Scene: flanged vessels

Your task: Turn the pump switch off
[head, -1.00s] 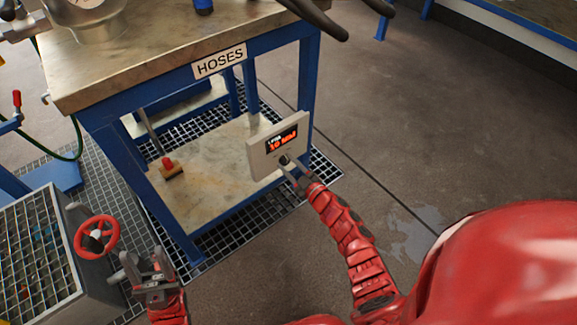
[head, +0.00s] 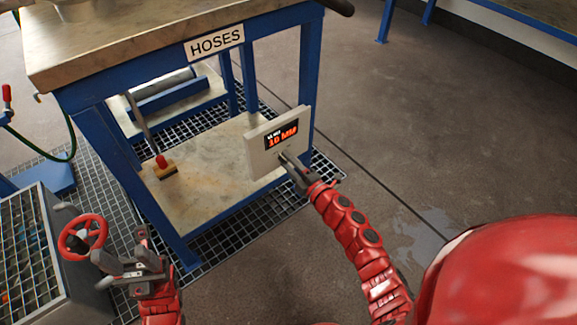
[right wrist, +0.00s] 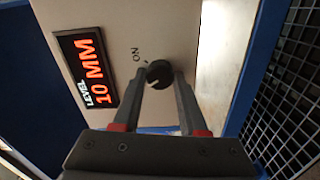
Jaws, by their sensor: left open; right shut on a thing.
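The pump switch is a small dark round knob (right wrist: 160,74) on a pale control panel (head: 262,163). An "ON" label is beside it in the right wrist view. The panel's red display (right wrist: 86,68) reads "LEVEL 10 MM". My right gripper (head: 285,158) is at the panel's front, below the display. In the right wrist view its fingertips (right wrist: 163,78) are shut on the knob, one on each side. The knob's exact pointer direction is hard to tell. My left gripper (head: 128,268) is open, near a red handwheel and away from the panel.
The panel is fixed to a blue-framed bench (head: 110,98) labelled "HOSES". A red handwheel (head: 82,238) on a grey box stands left, near my left gripper. A red-handled brush (head: 163,167) lies on the lower shelf. The floor (head: 400,130) to the right is clear.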

